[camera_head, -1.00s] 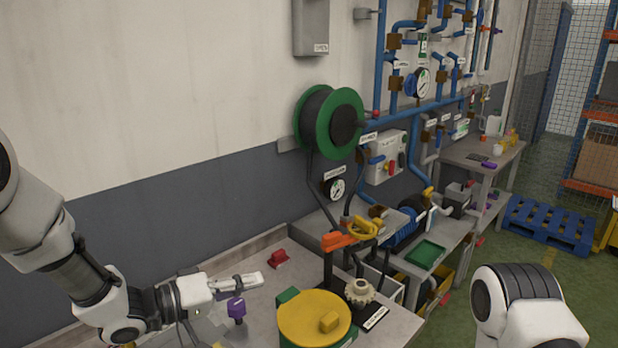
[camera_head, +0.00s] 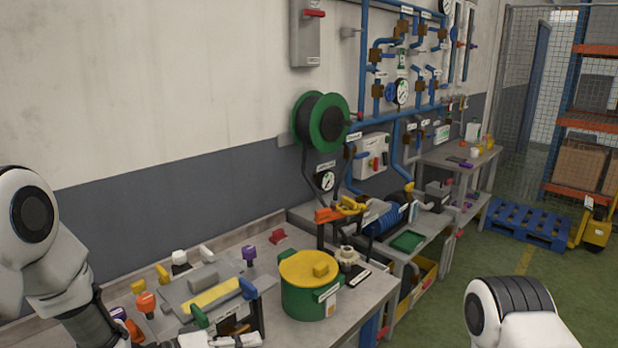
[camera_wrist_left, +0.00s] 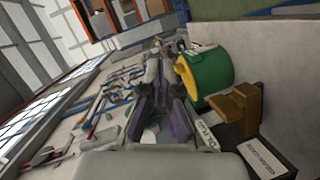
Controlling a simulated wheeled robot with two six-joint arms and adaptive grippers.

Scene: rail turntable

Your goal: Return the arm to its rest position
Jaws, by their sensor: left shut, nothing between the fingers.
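My left arm comes in from the left in the head view, bent down at the elbow over the near left of the workbench (camera_head: 366,306). My left gripper (camera_head: 232,341) shows only partly, at the bottom edge of that view, in front of the grey fixture plate (camera_head: 200,290). In the left wrist view my left gripper (camera_wrist_left: 161,95) is shut, with nothing seen held. A green drum with a yellow lid (camera_head: 306,285) stands to the right of the gripper. My right arm shows at the lower right, and its gripper is out of view.
Colored knobs and clamps surround the plate, including an orange knob (camera_head: 146,301) and a purple one (camera_head: 249,253). A green hose reel (camera_head: 321,122) and blue pipes hang on the wall. A blue pallet (camera_head: 526,224) lies on the floor. The green floor at right is open.

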